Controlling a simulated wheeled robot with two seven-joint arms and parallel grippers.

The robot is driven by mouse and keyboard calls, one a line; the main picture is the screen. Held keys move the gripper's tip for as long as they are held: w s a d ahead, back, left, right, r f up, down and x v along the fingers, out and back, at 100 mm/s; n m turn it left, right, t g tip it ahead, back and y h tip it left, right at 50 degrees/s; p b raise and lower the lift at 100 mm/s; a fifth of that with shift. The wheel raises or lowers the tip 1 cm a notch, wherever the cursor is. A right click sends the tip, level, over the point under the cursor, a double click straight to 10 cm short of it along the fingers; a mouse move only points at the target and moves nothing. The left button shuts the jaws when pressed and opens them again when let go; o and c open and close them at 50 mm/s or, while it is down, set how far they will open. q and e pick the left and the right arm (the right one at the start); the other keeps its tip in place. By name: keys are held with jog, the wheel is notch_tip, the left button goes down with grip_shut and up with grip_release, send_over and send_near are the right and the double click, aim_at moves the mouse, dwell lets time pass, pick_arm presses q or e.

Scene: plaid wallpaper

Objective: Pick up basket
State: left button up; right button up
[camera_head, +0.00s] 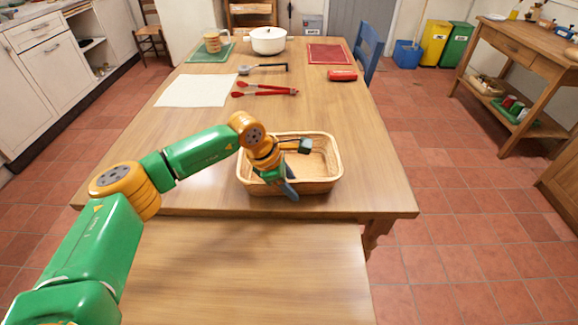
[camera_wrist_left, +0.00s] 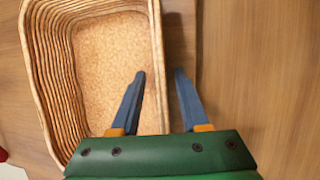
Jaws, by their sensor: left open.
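The basket (camera_head: 325,178) is a light woven wicker tray with low sides. It stands upright on the wooden table, near its front edge, and looks empty. My left gripper (camera_head: 297,170) is at the basket's front side in the head view. In the left wrist view the gripper (camera_wrist_left: 160,85) is open. One blue finger is over the inside of the basket (camera_wrist_left: 110,65) and the other is outside it, over the table. The basket's rim runs between the two fingers. I cannot tell whether either finger touches it. My right gripper is not in view.
Red tongs (camera_head: 265,90), a ladle (camera_head: 262,68), a white sheet (camera_head: 197,90) and a red case (camera_head: 342,75) lie behind the basket. A white pot (camera_head: 268,40) stands farther back. The table (camera_head: 375,170) is clear right of the basket.

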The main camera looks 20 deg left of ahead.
pick_arm(q)
grip_shut()
dwell(1.4)
